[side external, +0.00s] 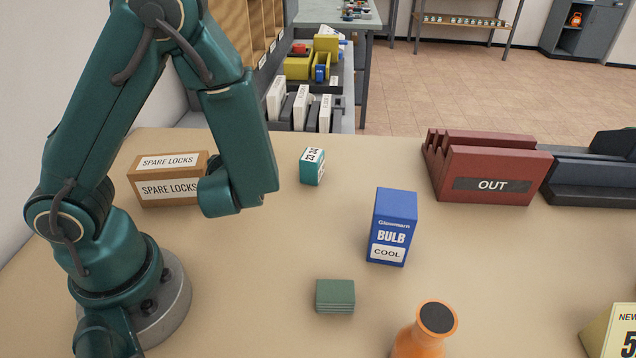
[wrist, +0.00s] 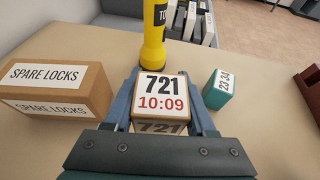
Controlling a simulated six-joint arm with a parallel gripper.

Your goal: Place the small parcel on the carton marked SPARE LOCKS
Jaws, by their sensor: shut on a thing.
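The carton marked SPARE LOCKS (side external: 160,177) is a brown box standing on the tan table, partly behind my arm in the side view. It also shows at the left of the wrist view (wrist: 62,92). My gripper (wrist: 162,92) is shut on the small parcel (wrist: 161,86), a brown box with a white label reading 721 and 10:09. The fingers are on its left and right sides. In the wrist view the parcel is to the right of the carton and apart from it. My arm hides parcel and gripper in the side view. I cannot tell the parcel's height above the table.
A teal box (side external: 312,167) stands right of the parcel; a yellow flashlight (wrist: 153,36) stands behind it. A blue bulb box (side external: 392,227), green stack (side external: 335,297), orange bottle (side external: 428,335) and red OUT rack (side external: 492,174) are farther off. The carton's top is clear.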

